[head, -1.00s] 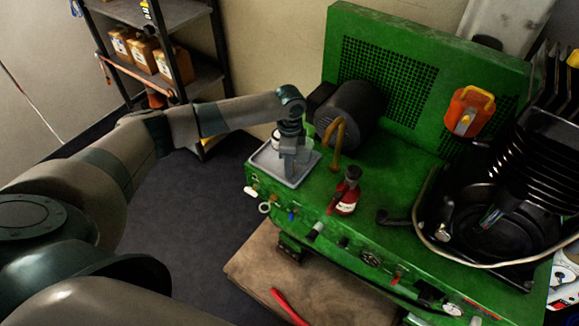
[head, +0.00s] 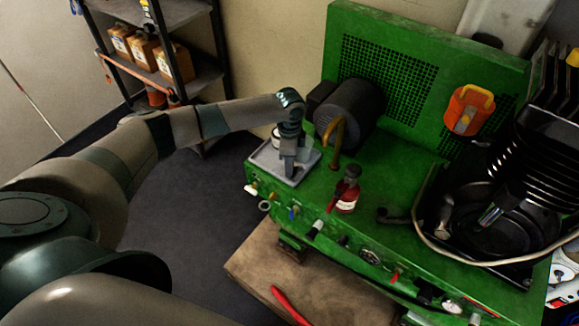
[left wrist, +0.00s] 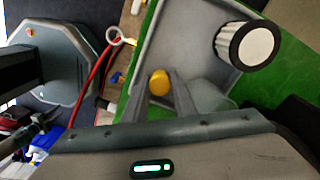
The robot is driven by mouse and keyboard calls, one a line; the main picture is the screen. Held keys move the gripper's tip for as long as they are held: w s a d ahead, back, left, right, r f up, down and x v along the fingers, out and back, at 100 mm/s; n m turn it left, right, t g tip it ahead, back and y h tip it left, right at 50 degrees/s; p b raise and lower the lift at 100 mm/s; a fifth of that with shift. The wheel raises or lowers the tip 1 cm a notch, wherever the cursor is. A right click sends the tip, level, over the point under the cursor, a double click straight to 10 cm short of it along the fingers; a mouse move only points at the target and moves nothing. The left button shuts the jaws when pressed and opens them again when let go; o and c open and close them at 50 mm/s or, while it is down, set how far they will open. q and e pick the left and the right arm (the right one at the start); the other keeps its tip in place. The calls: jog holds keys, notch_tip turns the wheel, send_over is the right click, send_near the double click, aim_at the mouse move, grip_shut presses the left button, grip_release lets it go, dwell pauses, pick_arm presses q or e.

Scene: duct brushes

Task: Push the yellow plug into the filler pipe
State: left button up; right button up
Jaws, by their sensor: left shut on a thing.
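My left gripper (head: 288,170) reaches down over a grey tray (head: 269,163) on the left end of the green machine. In the left wrist view its fingers (left wrist: 160,92) are shut on the yellow plug (left wrist: 159,81), a small round yellow piece at the fingertips, over the tray's edge area. In the head view the hand hides the plug. A curved brass pipe (head: 338,133) stands on the machine top just right of the tray; I cannot tell whether it is the filler pipe. My right gripper is not in view.
A white filter with a black rim (left wrist: 247,45) stands in the tray beside the gripper. A red bottle (head: 347,197) and a dark motor (head: 352,108) are on the green machine (head: 390,180). A black finned engine part (head: 500,215) fills the right. Shelves (head: 160,60) stand at back left.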

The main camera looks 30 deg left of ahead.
pick_arm(q)
jog(key=shift+r, duration=0.1)
notch_tip(320, 180, up, 10)
jog(key=shift+f+b, duration=0.1)
jog(key=shift+b, duration=1.05)
jog(key=shift+d, duration=0.15)
jog(key=s+d+r+n, duration=0.4)
jog(key=s+r+n, duration=0.1)
jog(key=s, duration=0.3)
jog(key=s+d+r+n, duration=0.5)
jog(key=s+r+n, duration=0.1)
jog(key=s+n, duration=0.2)
jog(key=shift+s+d+r, duration=0.15)
jog(key=shift+s+d, duration=0.05)
jog(key=shift+s, duration=0.15)
jog(key=shift+d, duration=0.1)
